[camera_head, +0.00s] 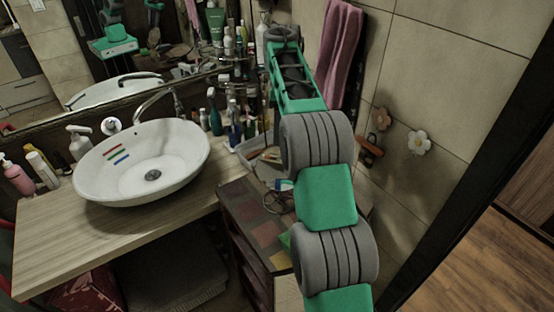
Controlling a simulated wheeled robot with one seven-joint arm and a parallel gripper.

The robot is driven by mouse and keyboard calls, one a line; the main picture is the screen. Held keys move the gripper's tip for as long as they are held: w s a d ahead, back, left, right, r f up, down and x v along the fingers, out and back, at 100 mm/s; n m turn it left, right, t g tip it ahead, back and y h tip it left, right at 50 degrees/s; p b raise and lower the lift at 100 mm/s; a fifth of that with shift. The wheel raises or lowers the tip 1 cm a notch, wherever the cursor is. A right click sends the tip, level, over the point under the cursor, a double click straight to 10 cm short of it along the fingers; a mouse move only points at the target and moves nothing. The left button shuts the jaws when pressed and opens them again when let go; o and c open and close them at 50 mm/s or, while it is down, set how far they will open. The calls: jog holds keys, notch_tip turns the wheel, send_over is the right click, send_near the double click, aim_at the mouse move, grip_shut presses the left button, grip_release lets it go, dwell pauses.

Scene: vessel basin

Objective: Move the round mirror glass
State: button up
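I cannot pick out the round mirror glass with certainty. A small round white-rimmed object (111,125) stands behind the basin, against the lower edge of the wall mirror. It is too small to tell whether it is the mirror glass. My green and grey arm reaches up from the lower right toward the wall corner. Its far end is near the top of the picture, and no gripper fingers show there. Whether my gripper is open or shut does not show.
A white oval basin (145,160) with a tap sits on the wooden counter (120,235). Bottles stand at both sides of it. A large wall mirror (60,60) is behind. My arm partly covers a cluttered low cabinet (250,208). A pink towel (340,45) hangs nearby.

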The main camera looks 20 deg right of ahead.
aim_at(277, 163)
jog(key=b+x, duration=0.3)
jog(key=x, duration=0.5)
grip_shut()
dwell(1.3)
